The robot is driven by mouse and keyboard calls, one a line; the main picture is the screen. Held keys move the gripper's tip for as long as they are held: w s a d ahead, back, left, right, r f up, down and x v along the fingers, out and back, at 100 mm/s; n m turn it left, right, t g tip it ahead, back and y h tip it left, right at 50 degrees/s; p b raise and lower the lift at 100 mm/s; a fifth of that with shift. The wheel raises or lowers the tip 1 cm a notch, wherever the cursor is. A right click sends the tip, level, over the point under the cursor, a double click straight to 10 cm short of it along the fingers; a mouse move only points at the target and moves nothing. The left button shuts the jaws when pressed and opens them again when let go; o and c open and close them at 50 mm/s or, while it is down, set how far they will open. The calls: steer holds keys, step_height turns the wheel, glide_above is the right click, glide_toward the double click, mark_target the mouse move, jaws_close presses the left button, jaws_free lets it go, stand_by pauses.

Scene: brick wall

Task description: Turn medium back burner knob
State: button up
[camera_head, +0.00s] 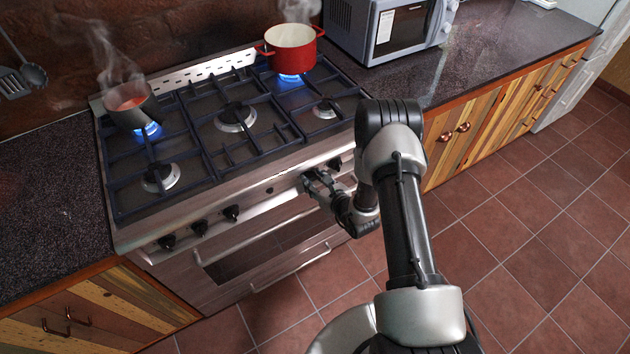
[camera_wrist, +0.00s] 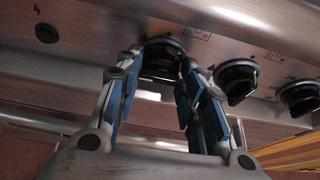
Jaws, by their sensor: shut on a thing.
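My gripper (camera_head: 314,182) is at the stove's front panel, right of the round ignition button. In the wrist view, my gripper (camera_wrist: 159,74) has its blue-padded fingers on either side of a black knob (camera_wrist: 162,56), shut on it. Two more black knobs (camera_wrist: 237,80) (camera_wrist: 300,97) are to its right. Three knobs (camera_head: 199,228) are on the panel's left part. The small burner icons are too blurred to tell which burner the held knob serves. The stove (camera_head: 215,175) has blue flames at the back left and back right burners.
A dark steaming pot (camera_head: 133,106) stands on the back left burner, a red steaming pot (camera_head: 290,50) on the back right. A microwave (camera_head: 388,28) is on the right counter. The oven handle (camera_head: 290,268) runs below the knobs. The tiled floor at right is clear.

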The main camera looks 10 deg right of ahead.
steer(key=c, duration=0.4)
steer(key=m+y+b, duration=0.1)
steer(key=m+b, duration=0.1)
steer(key=shift+w+d+f+m+y, duration=0.15)
steer(key=shift+d+m+y, duration=0.1)
steer(key=shift+m+y, duration=0.15)
steer(key=m+y+b, duration=0.2)
steer(key=m, duration=0.1)
steer(key=shift+d+f+g, duration=0.1)
steer(key=shift+g, duration=0.2)
steer(key=m+y+b, duration=0.2)
steer(key=m+b, duration=0.1)
steer(key=shift+d+f+m, duration=0.1)
steer(key=shift+f+m, duration=0.1)
steer(key=shift+m, duration=0.1)
steer(key=shift+m+t+y+b, duration=0.8)
steer(key=shift+m+b, duration=0.1)
steer(key=shift+m, duration=1.1)
steer(key=o, duration=1.1)
steer(key=shift+c, duration=0.2)
